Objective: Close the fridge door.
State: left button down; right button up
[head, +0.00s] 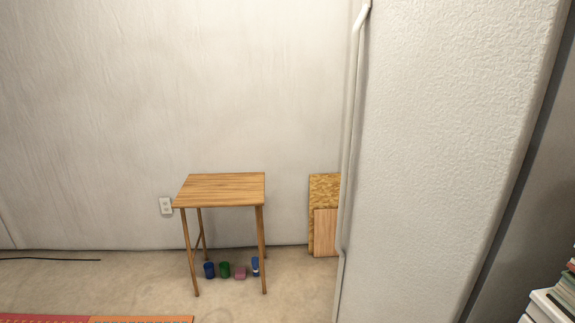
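The fridge (440,140) fills much of the right side of the head view as a tall, white, pebble-textured panel. It is very close, and its top and bottom run out of the picture. A long pale handle (348,150) runs upright along the panel's left edge, bent at its top and lower ends. I cannot tell from this view how far the door stands open, and no fridge interior shows. Neither of my grippers is in view.
A small wooden table (222,188) stands by the back wall, with several small coloured cups (224,269) on the floor beneath. Wooden boards (325,230) lean behind the handle. A colourful mat (140,319) lies front left. Books (567,287) sit on a white surface at far right.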

aim_at(450, 95)
jog(key=i, duration=1)
jog(key=z, duration=0.6)
